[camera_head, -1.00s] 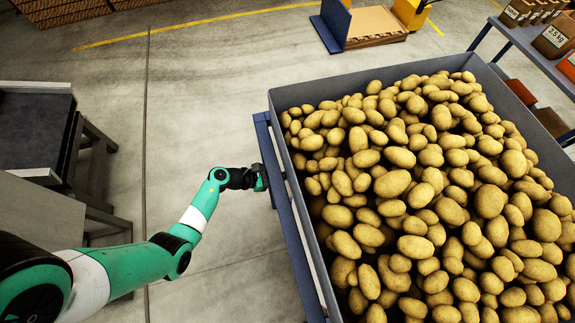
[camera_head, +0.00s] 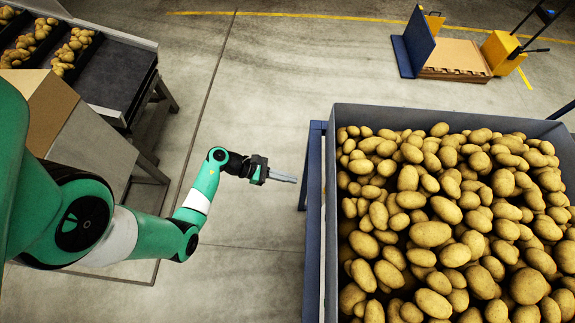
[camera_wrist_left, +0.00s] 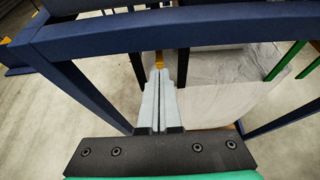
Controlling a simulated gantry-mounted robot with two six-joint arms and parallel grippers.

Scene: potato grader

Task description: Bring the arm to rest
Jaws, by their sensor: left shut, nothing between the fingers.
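My left arm, green and white, comes in from the left in the head view. Its gripper (camera_head: 284,178) points right, a little short of the blue frame of the potato bin. The fingers are together with nothing between them. In the left wrist view the two grey fingers of the gripper (camera_wrist_left: 160,75) lie side by side, pointing toward a dark blue frame (camera_wrist_left: 150,38). My right gripper is not in view.
A grey bin (camera_head: 333,250) full of potatoes stands at the right on a blue frame (camera_head: 312,220). At the left is a dark sorting table (camera_head: 115,75) with potato trays (camera_head: 20,22). Bare floor lies between.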

